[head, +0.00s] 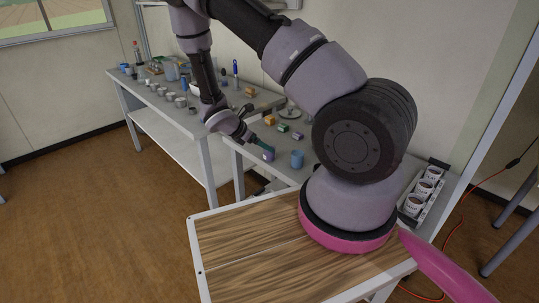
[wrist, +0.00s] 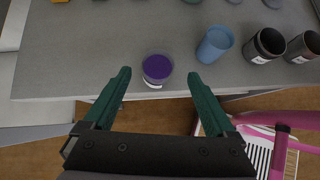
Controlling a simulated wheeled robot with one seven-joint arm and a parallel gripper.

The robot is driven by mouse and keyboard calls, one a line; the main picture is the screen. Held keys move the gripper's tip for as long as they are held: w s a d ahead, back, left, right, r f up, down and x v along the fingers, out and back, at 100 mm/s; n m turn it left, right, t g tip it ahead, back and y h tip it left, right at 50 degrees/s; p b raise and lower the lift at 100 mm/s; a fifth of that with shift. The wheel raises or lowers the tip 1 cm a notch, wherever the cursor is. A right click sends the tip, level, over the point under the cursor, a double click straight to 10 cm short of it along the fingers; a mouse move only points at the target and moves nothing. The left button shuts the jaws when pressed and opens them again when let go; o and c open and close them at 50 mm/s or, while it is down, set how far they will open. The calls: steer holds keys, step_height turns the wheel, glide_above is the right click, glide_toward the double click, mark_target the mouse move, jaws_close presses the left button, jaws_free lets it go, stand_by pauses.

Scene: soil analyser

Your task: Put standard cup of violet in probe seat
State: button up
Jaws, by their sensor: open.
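A small cup with violet contents and a white label, the violet cup (wrist: 157,68), stands upright near the front edge of the grey table. In the head view the violet cup (head: 268,155) shows right by my fingertips. My gripper (wrist: 159,76) is open and empty, with its two green fingers spread on either side of the near side of the cup. The cup lies just ahead of and between the fingertips, with gaps left and right. My gripper also shows in the head view (head: 259,145). I cannot make out the probe seat in either view.
A blue cup (wrist: 215,44) stands right of the violet cup, with dark labelled cups (wrist: 265,46) farther right. A rack of labelled cups (head: 424,190) is at the table's right end. Several small coloured blocks (head: 270,120) lie behind. Another table (head: 135,82) holds several cups.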

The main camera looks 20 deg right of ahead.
steer(key=x, duration=0.8)
steer(key=shift+w+d+f, duration=0.2)
steer(key=shift+w+f, duration=0.05)
steer(key=shift+f, duration=0.1)
jaws_close()
steer(key=shift+r, duration=0.2)
steer(key=shift+r, duration=4.8)
steer(key=w+a+r+n+t+y, duration=0.2)
steer(key=r+n, duration=0.2)
steer(key=r, duration=0.3)
steer(key=w+a+r+n+t+y, duration=0.2)
steer(key=r+n, duration=0.1)
steer(key=r, duration=0.5)
steer(key=w+a+r+n+t+y, duration=0.2)
steer(key=r+n, duration=0.2)
steer(key=r, duration=0.4)
steer(key=shift+w+a+n, duration=0.15)
steer(key=shift+a+n, duration=0.15)
steer(key=shift+a, duration=0.05)
